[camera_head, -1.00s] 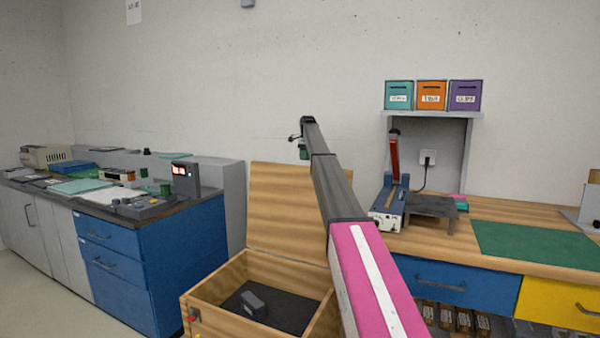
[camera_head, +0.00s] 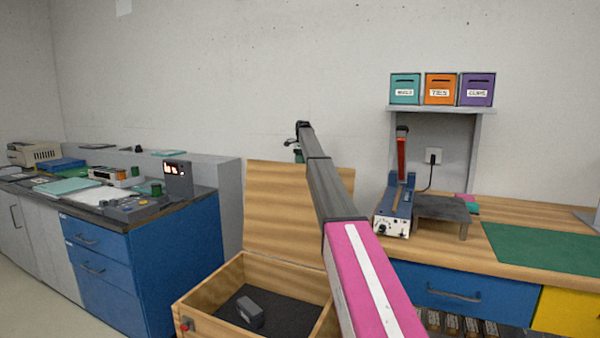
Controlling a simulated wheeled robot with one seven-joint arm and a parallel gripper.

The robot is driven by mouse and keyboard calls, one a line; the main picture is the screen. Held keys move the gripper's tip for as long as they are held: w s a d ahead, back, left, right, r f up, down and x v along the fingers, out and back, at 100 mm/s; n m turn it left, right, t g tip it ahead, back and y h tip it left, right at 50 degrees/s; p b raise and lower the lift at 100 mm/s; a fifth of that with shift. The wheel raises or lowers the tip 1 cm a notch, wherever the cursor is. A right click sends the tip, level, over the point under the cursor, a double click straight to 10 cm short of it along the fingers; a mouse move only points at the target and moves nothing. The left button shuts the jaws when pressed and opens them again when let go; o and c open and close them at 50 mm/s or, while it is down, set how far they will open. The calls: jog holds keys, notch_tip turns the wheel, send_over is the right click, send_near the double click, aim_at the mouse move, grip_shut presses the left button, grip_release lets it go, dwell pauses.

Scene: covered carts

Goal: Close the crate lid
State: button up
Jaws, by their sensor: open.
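The wooden crate (camera_head: 215,287) stands at the lower middle of the head view. Its lid (camera_head: 283,190) is upright at the back edge, so the crate is open. A small dark grey block (camera_head: 249,310) lies on the dark floor inside. My arm reaches across the view in front of the right part of the crate and lid. My gripper (camera_head: 297,152) is at the far end, small and partly hidden by the arm, in front of the wall near the lid's top edge. It is open, and no object shows in it. I cannot tell its distance from the lid.
A blue drawer cabinet (camera_head: 150,275) with instruments on top stands left of the crate. A wooden workbench (camera_head: 520,260) with a blue device (camera_head: 396,207) and green mat (camera_head: 545,247) stands at the right. Three coloured boxes sit on a shelf (camera_head: 440,109) above it.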

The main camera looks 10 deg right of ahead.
aim_at(300, 170)
jog(key=f, duration=0.5)
jog(key=shift+s+a, duration=0.25)
jog(key=shift+s, duration=0.1)
